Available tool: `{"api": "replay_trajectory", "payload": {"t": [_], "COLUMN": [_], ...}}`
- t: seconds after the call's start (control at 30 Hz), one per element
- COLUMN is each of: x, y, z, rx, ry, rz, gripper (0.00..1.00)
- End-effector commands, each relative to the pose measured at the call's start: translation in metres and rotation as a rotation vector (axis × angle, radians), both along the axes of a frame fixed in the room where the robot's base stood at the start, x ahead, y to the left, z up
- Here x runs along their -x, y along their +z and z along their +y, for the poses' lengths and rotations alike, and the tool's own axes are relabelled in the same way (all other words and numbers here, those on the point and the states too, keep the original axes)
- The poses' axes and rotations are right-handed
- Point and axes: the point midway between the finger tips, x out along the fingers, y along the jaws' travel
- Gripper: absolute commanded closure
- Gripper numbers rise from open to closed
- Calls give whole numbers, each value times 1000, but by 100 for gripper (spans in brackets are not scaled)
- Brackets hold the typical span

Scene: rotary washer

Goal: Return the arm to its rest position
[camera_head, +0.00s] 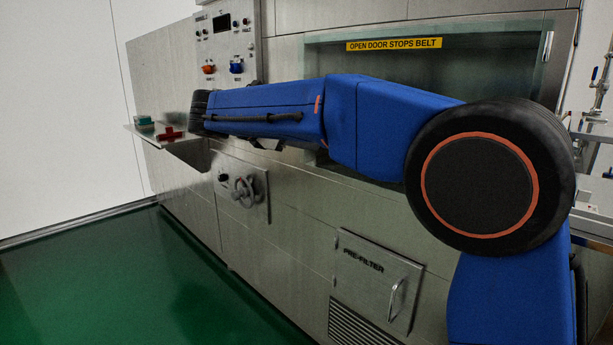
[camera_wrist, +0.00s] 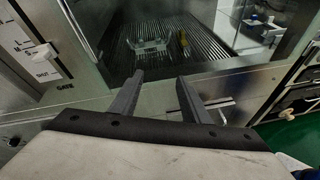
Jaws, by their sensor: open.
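My blue arm stretches across the head view from the lower right towards the left, in front of the steel washer (camera_head: 300,230). Its far end hides my gripper in that view. In the wrist view my gripper (camera_wrist: 156,88) shows two dark fingers, spread apart with nothing between them. The fingers point towards a glass window (camera_wrist: 210,60) of the machine. Behind the glass are a ribbed dark surface, a pale object (camera_wrist: 150,46) and a small yellow object (camera_wrist: 183,40).
The washer front carries a control panel (camera_head: 227,40), a handwheel (camera_head: 245,190) and a PRE-FILTER door (camera_head: 372,285). A shelf (camera_head: 180,143) on the left holds a red cross-shaped piece (camera_head: 170,134) and a green item (camera_head: 144,121). The green floor (camera_head: 130,285) is clear at lower left.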

Motion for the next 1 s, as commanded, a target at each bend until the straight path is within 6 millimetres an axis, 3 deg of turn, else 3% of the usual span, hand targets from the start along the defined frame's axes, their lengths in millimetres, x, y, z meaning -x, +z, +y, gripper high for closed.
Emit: {"api": "replay_trajectory", "payload": {"t": [0.03, 0.2, 0.5, 0.8, 1.0], "x": [6, 30, 99, 187, 248], "y": [-3, -24, -72, -127, -168], "z": [-28, -100, -203, -271, -297], "rx": [-51, -237, -571, -904, -1121], "ry": [-27, -116, -322, -578, -772], "rz": [-1, -14, -70, -172, -264], "gripper": [58, 58, 58, 58, 58]}}
